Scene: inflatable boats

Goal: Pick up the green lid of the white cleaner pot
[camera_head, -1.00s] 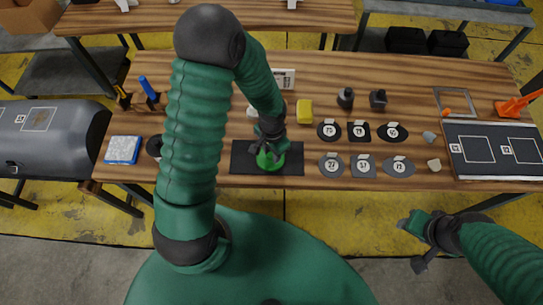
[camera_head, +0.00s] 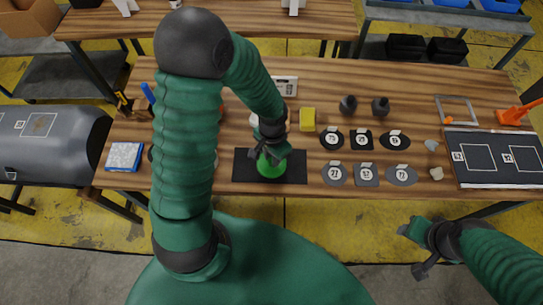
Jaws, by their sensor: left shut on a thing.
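The green lid (camera_head: 270,167) is over the black mat (camera_head: 296,168) on the wooden table, low in the middle of the view. My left gripper (camera_head: 269,155) reaches down onto it and is shut on it. The white cleaner pot cannot be made out for sure; a pale round thing (camera_head: 254,120) shows partly behind my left arm. I cannot tell whether the lid touches the mat. My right gripper (camera_head: 416,249) is open and empty, in front of the table at the lower right.
A yellow block (camera_head: 307,119) and two dark knobs (camera_head: 348,105) stand behind the lid. Several dark numbered patches (camera_head: 366,175) lie to its right. A black panel (camera_head: 493,158) lies at the right end, a blue-edged sponge-like block (camera_head: 124,156) at the left.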

